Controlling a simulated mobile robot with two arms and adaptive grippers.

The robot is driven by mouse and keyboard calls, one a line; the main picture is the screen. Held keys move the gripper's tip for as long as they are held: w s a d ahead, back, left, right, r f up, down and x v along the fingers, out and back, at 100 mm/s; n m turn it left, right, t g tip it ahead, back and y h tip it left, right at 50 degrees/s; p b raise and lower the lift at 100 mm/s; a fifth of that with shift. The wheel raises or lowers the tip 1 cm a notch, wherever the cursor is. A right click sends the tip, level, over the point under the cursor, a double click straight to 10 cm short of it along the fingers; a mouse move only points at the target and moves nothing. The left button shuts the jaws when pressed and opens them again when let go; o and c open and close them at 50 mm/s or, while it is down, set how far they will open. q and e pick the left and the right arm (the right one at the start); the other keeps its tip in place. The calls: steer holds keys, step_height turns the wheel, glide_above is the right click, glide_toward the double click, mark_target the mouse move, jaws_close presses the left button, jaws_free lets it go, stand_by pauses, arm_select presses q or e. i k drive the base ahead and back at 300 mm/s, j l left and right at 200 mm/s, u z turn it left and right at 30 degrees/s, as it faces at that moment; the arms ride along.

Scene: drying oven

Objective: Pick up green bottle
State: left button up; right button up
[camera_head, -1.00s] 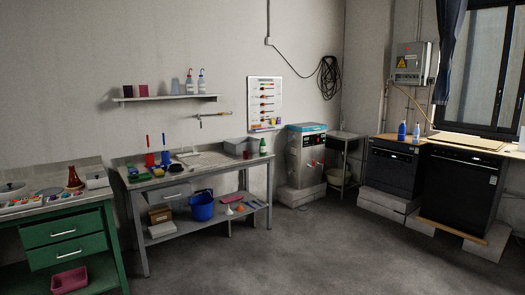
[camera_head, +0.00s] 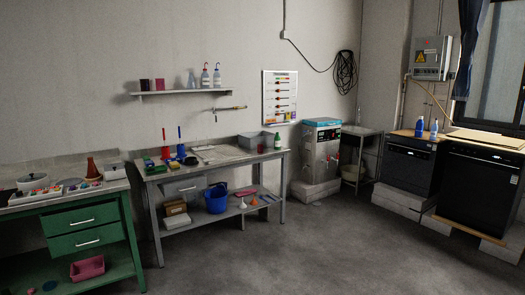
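A small green bottle (camera_head: 277,140) with a white top stands upright at the right end of the grey workbench (camera_head: 230,160), beside a grey bin (camera_head: 250,141) and a small dark red cup (camera_head: 260,148). Its front looks unobstructed. It is small and far off in this view. Neither of my grippers is in view.
Open grey floor (camera_head: 290,240) lies in front of the workbench. A green drawer cabinet (camera_head: 85,230) stands at the left. A steel machine (camera_head: 320,158) on a block stands right of the workbench. Black appliances (camera_head: 480,190) stand at the far right.

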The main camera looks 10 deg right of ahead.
mark_target(277, 139)
steer(key=i+l+z, duration=0.35)
steer(key=i, duration=0.8)
steer(key=i+z, duration=0.3)
steer(key=i, duration=0.85)
steer(key=i+u, duration=0.15)
steer(key=i, duration=0.35)
steer(key=i+l+u, duration=0.1)
steer(key=i, duration=0.4)
steer(key=i+l+u, duration=0.15)
steer(key=i, duration=0.35)
steer(key=i+l+u, duration=0.1)
steer(key=i+l, duration=0.2)
steer(key=i, duration=0.2)
